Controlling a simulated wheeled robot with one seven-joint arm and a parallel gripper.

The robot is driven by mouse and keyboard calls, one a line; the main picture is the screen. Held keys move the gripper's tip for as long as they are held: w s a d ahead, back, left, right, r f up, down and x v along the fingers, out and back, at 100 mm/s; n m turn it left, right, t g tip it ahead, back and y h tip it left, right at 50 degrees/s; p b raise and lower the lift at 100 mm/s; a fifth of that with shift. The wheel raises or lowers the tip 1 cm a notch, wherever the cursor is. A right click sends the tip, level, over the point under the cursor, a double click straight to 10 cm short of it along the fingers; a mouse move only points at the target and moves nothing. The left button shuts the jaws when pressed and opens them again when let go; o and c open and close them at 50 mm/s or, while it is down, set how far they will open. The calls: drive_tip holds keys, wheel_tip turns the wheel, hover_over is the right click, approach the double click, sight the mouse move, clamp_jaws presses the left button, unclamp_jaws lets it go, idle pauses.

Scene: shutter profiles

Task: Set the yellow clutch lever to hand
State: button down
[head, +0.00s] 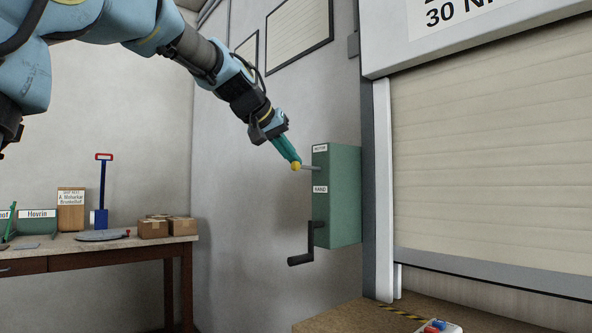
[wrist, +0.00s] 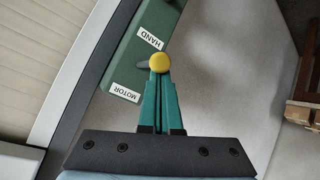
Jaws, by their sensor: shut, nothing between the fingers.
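The yellow clutch lever knob (head: 296,166) sits at the end of a grey rod on the left side of the green box (head: 340,195). The rod is about level, between the MOTOR label (head: 320,148) above and the HAND label (head: 320,189) below. My gripper (head: 292,160) is shut and empty, its green fingertips right at the knob from above left. In the wrist view the knob (wrist: 158,62) is just beyond the tips of the closed fingers (wrist: 158,75); I cannot tell if they touch.
A black crank handle (head: 305,250) hangs from the box's lower left. The roller shutter (head: 490,170) is at the right. A workbench (head: 100,248) with small boxes stands at the left. A red and blue control (head: 438,326) lies at the bottom right.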

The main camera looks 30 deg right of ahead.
drive_tip(key=shift+a+f+t+h+b, duration=0.15)
drive_tip(key=shift+f+h+b, duration=0.6)
drive_tip(key=shift+b, duration=1.55)
drive_tip(key=shift+a+f+t+h+b, duration=0.2)
drive_tip(key=shift+f+h+b, duration=0.55)
drive_tip(key=shift+b, duration=1.55)
drive_tip(key=shift+d+r, duration=0.15)
drive_tip(key=shift+r, duration=0.25)
drive_tip(key=shift+r+p, duration=0.15)
drive_tip(key=shift+p, duration=0.15)
drive_tip(key=shift+r+p, duration=0.45)
drive_tip(key=shift+r, duration=0.2)
drive_tip(key=shift+d+r, duration=0.1)
drive_tip(key=shift+r, duration=0.1)
drive_tip(key=s+a+r+p, duration=0.1)
drive_tip(key=a+r, duration=0.5)
drive_tip(key=a, duration=0.1)
drive_tip(key=shift+p, duration=0.35)
